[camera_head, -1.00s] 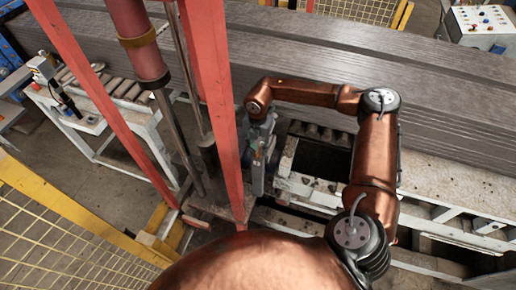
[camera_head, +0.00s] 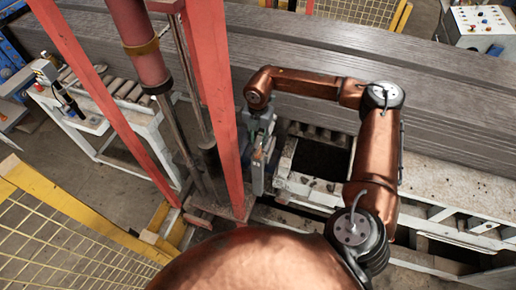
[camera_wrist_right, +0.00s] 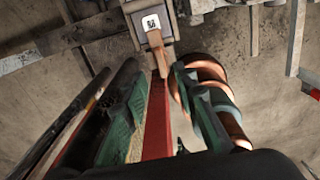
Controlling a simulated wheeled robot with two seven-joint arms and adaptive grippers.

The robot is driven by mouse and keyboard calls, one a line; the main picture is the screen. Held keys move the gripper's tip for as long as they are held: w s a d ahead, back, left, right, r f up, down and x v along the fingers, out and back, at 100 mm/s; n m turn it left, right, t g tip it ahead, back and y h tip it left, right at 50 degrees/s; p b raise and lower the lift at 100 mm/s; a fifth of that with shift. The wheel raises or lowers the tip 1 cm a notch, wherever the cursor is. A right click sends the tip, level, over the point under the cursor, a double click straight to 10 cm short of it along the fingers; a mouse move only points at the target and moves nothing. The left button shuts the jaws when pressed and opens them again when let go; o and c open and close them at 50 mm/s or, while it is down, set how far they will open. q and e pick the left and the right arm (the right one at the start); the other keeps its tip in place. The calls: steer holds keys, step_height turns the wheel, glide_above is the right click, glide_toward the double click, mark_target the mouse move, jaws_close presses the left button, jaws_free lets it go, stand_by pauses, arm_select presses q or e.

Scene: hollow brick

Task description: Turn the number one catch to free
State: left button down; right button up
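In the right wrist view a grey box with a white marked label (camera_wrist_right: 151,22) is at the top. A short orange-brown lever (camera_wrist_right: 159,55) reaches down from it; I take this as the catch. I cannot read the label for certain. My right gripper (camera_wrist_right: 156,72) has its two fingers apart, one on each side of the lever's lower end. The right fingertip is close to the lever; I cannot tell whether they touch. In the head view my right gripper (camera_head: 258,172) points down beside the red post, and the catch is not clear there. My left gripper is not in view.
The red post (camera_head: 222,120) stands just left of my right gripper. A dirty white-framed bench (camera_head: 315,192) with a dark opening is at its right. Long grey ribbed beams (camera_head: 300,50) lie behind. A yellow mesh fence (camera_head: 60,235) is at the lower left.

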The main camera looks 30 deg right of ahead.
step_height(320, 180, up, 3)
steer(key=shift+f+p, duration=0.15)
steer(key=shift+p, duration=0.4)
step_height(320, 180, up, 12)
glide_above(258, 151)
stand_by(0.7)
